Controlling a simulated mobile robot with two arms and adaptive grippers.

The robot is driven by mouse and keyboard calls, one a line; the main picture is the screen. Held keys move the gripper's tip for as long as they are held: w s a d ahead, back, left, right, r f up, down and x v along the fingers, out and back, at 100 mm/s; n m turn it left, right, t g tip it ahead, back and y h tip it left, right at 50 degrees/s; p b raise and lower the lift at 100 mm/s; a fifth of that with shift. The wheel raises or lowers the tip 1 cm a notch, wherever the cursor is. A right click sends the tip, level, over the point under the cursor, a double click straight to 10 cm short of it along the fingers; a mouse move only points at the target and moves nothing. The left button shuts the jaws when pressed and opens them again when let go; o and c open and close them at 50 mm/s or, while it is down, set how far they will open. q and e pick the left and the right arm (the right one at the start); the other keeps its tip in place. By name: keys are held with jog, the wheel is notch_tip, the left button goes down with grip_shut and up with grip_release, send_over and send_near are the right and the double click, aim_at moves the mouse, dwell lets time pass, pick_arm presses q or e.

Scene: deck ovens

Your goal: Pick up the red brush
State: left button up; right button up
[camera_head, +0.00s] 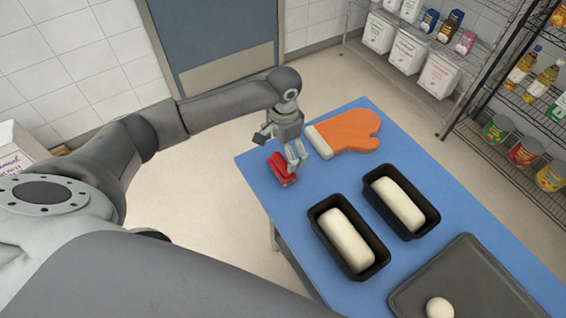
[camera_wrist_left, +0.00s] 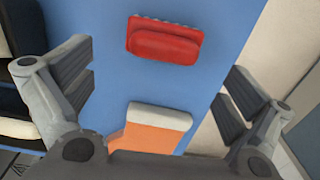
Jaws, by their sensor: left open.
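The red brush (camera_head: 281,169) lies on the blue table top (camera_head: 285,205) near its left end in the head view. In the left wrist view the red brush (camera_wrist_left: 165,40) shows at the top centre, between and beyond the spread fingers. My left gripper (camera_head: 285,154) is over the table right beside the brush in the head view and partly overlaps it. My left gripper also shows in the left wrist view (camera_wrist_left: 160,95), open and with nothing between its fingers. My right gripper is in neither view.
An orange oven mitt (camera_head: 348,131) with a pale cuff lies just right of my left gripper. Two black loaf tins (camera_head: 322,240) (camera_head: 431,222) with dough and a dark tray (camera_head: 415,290) fill the nearer table. Wire shelves (camera_head: 480,95) stand at the right.

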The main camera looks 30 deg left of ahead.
aim_at(282, 160)
pick_arm(q)
notch_tip(282, 160, down, 2)
jog(key=shift+f, duration=0.15)
jog(key=shift+w+f, duration=0.2)
jog(key=shift+f, duration=0.15)
jog(key=f, duration=0.1)
jog(key=f+p, duration=0.2)
jog(key=f, duration=0.1)
jog(key=shift+s+a, duration=0.3)
jog(key=shift+f, duration=0.5)
jog(key=shift+w, duration=0.1)
jog(key=c, duration=0.9)
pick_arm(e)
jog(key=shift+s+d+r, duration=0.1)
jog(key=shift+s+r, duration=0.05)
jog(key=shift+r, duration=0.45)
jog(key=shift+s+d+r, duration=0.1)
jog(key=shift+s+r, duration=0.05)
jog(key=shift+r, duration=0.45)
